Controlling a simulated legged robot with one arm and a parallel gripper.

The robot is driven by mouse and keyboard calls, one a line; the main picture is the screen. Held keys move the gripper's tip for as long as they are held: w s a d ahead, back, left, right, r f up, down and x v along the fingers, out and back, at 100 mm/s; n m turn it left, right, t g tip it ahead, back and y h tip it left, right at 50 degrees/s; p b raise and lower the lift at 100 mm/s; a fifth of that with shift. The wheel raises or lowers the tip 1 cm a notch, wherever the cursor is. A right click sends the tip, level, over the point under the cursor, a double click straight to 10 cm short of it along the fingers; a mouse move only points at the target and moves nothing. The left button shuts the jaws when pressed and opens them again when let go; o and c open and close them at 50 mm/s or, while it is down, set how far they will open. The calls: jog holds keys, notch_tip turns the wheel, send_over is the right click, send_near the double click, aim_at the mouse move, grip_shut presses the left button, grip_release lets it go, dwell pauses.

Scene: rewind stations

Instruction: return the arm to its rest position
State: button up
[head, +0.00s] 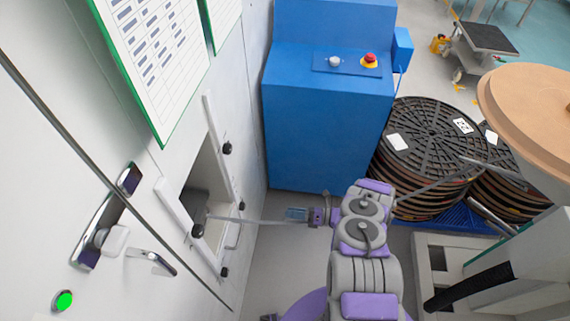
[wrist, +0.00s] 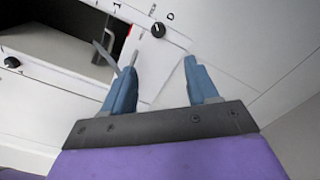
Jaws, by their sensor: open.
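My arm (head: 362,262), grey and purple, reaches forward from the bottom of the head view and bends left at its far end. My gripper (head: 290,214), with blue fingers, points left toward the open hatch (head: 208,190) in the white cabinet wall. In the wrist view my gripper (wrist: 160,64) is open, with its fingers apart and no object clearly held between them. A pale panel shows behind the gap. A thin grey handle-like piece (wrist: 112,52) is close to the left finger; I cannot tell whether they touch.
A blue cabinet (head: 322,130) with a red button (head: 370,59) stands ahead. Stacked black reels (head: 432,140) stand to the right. A lever handle (head: 152,262) and a green light (head: 63,300) are on the left wall. Grey floor is clear beneath the arm.

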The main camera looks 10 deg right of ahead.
jog(key=w+a+r+n+g, duration=0.3)
jog(key=a+r+n, duration=0.15)
jog(key=r, duration=0.45)
jog(key=s+a+r+n+g+h, duration=0.1)
jog(key=s+a+r+n+g, duration=0.25)
jog(key=r, duration=0.45)
jog(key=s+a+r+n+g+h, duration=0.1)
jog(key=s+a+r+n+g, duration=0.1)
jog(key=r+n, duration=0.4)
jog(key=s+a+r+n+g+h, duration=0.1)
jog(key=s+a+r+n+g, duration=0.25)
jog(key=r, duration=0.55)
jog(key=s+d+r+n+h, duration=0.2)
jog(key=s+r+n+h, duration=0.55)
jog(key=s+r, duration=0.4)
jog(key=s+d+r+n+t+h, duration=0.1)
jog(key=s+d+n+t+h, duration=0.1)
jog(key=s+d, duration=0.3)
jog(key=s+d+r+n+t+h, duration=0.1)
jog(key=s+d+n+h, duration=0.3)
jog(key=s, duration=0.7)
jog(key=shift+s+d+n+t, duration=0.25)
jog(key=shift+d+n+t, duration=0.25)
jog(key=shift+d+n, duration=0.4)
